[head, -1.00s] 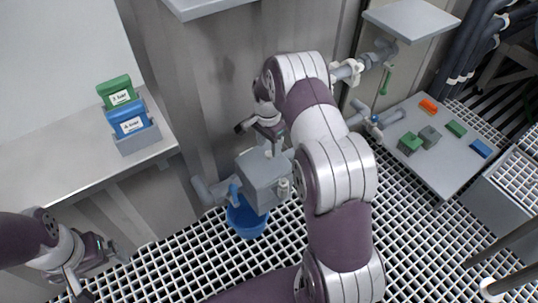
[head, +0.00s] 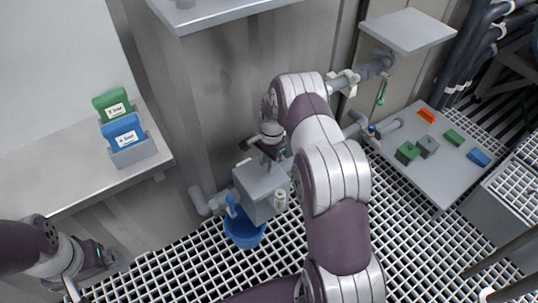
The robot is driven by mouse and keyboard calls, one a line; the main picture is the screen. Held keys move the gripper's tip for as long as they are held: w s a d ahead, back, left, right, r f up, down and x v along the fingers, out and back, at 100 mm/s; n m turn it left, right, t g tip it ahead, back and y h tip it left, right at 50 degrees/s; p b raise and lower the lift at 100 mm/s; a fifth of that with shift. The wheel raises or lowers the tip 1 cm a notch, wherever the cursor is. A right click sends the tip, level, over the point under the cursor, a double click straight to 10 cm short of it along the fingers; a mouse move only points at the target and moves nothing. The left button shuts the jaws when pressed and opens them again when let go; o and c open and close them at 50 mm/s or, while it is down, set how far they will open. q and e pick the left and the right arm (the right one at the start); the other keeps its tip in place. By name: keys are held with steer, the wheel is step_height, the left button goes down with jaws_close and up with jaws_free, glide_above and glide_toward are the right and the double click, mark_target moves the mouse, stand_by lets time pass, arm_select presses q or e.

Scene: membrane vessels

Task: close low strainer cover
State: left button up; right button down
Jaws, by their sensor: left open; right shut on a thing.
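The low strainer (head: 257,205) is a grey box on a pipe near the floor, in the middle of the head view. Its grey cover (head: 262,178) appears to be the flat top of the box. I cannot tell whether it is fully seated. My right gripper (head: 267,161) is shut at the top of the box, apparently on the cover; the grasped part is largely hidden by the wrist. My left gripper (head: 74,290) is open, far from the strainer at the lower left, partly cut off by the picture edge.
A blue bucket (head: 243,236) stands under the strainer, below a blue valve handle (head: 231,206). A left bench holds green (head: 113,104) and blue (head: 124,131) labelled cards in a grey holder. A low table (head: 446,178) at right bears several coloured blocks. Grating covers the floor.

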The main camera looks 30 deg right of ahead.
steer(key=shift+d+f, duration=0.15)
steer(key=c, duration=0.8)
jaws_free()
steer(key=shift+c, duration=0.2)
arm_select(q)
steer(key=shift+d+r, duration=0.15)
arm_select(e)
step_height(320, 180, up, 5)
steer(key=p, duration=0.3)
steer(key=shift+s, duration=0.15)
arm_select(q)
step_height(320, 180, up, 7)
steer(key=p, duration=0.4)
steer(key=shift+r, duration=0.15)
arm_select(e)
steer(key=s+d+r, duration=0.5)
steer(key=s+r, duration=0.1)
steer(key=s, duration=0.4)
steer(key=shift+d, duration=0.2)
